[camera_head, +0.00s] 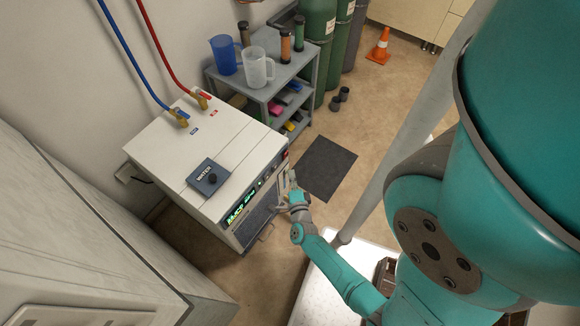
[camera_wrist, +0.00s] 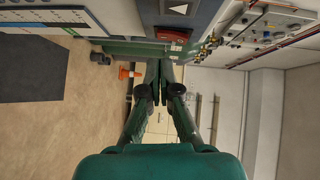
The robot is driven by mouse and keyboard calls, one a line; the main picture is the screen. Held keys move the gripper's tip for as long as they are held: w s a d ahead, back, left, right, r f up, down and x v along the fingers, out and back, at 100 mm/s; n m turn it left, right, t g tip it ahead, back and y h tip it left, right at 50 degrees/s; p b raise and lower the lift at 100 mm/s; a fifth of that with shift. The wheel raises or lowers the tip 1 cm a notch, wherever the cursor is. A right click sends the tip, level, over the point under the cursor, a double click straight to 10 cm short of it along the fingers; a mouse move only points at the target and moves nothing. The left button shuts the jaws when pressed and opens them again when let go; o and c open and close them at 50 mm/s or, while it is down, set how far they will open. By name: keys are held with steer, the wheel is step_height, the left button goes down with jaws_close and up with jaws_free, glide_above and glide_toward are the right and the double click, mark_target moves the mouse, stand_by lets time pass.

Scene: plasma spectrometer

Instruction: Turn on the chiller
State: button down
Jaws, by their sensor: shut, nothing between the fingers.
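The chiller (camera_head: 190,150) is a white box with a dark lid marked WATER on top. Its front panel has a lit green display (camera_head: 240,210) and a small red switch (camera_head: 285,154) near the right end. In the wrist view the red switch (camera_wrist: 173,36) shows at the top, set in a dark panel, with a white arrow label above it. My gripper (camera_head: 290,180) is in front of the right part of the chiller's front face. In the wrist view its fingers (camera_wrist: 160,68) are together and empty, just below the switch in the picture. I cannot tell whether they touch the panel.
Blue and red hoses run to valves on the chiller top. A grey shelf cart (camera_head: 262,88) with jugs stands behind it, near green gas cylinders (camera_head: 318,40). A dark mat (camera_head: 326,168) lies on open floor to the right. An orange cone (camera_head: 379,46) stands farther back.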

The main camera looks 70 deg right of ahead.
steer(key=v, duration=0.6)
stand_by(0.6)
steer(key=s+a+r+n+t+y, duration=0.2)
steer(key=s+a+r+n+y, duration=0.2)
steer(key=a+r+n, duration=0.4)
steer(key=s+a+r+n+t+y, duration=0.2)
steer(key=a+r+n+y, duration=0.3)
steer(key=a+r+n, duration=0.3)
steer(key=s+a+r+n+t+y, duration=0.2)
steer(key=s+a+r+n+y, duration=0.3)
steer(key=a+r+n, duration=0.3)
step_height(320, 180, up, 6)
steer(key=n, duration=0.4)
steer(key=shift+s+a+r+n+y, duration=0.2)
steer(key=shift+s+a+n+y, duration=0.1)
steer(key=shift+a+n, duration=0.1)
